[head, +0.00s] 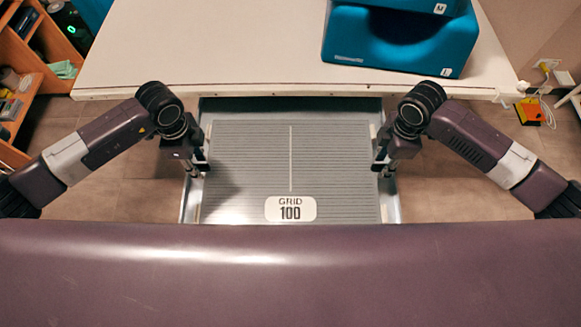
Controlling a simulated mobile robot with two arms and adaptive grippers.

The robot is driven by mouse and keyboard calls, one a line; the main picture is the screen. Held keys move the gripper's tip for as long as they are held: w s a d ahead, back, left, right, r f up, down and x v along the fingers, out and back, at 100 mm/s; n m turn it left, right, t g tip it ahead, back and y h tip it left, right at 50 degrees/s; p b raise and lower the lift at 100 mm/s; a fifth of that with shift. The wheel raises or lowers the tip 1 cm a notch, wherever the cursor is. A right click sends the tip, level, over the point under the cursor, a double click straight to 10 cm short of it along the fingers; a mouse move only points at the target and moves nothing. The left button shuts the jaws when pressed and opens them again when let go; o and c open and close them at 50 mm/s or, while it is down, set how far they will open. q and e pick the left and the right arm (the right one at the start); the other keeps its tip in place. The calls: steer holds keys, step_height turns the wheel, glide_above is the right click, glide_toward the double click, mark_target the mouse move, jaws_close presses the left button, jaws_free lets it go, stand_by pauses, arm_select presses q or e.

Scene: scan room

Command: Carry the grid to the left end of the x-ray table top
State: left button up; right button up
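The grid (250,178) is a flat grey ribbed plate with a white centre line and a "GRID 100" label. It lies in or just above a metal tray (391,203) at the near side of the x-ray table top (200,50). My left gripper (201,160) is at the grid's left edge and my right gripper (382,162) at its right edge. The fingers are small and dark, so whether they are closed on the edges cannot be told. The grid's near edge is partly hidden behind my body.
Teal foam blocks (400,40) marked M and L stand on the right part of the table top. Its left part is bare. A wooden shelf (30,60) stands at far left. An orange pedal (530,112) and a wall socket with cables are at right.

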arm_select(q)
jaws_close()
arm_select(e)
jaws_close()
arm_select(q)
steer(key=shift+w+r, duration=0.1)
arm_select(e)
steer(key=shift+w+r, duration=0.1)
steer(key=shift+r, duration=0.05)
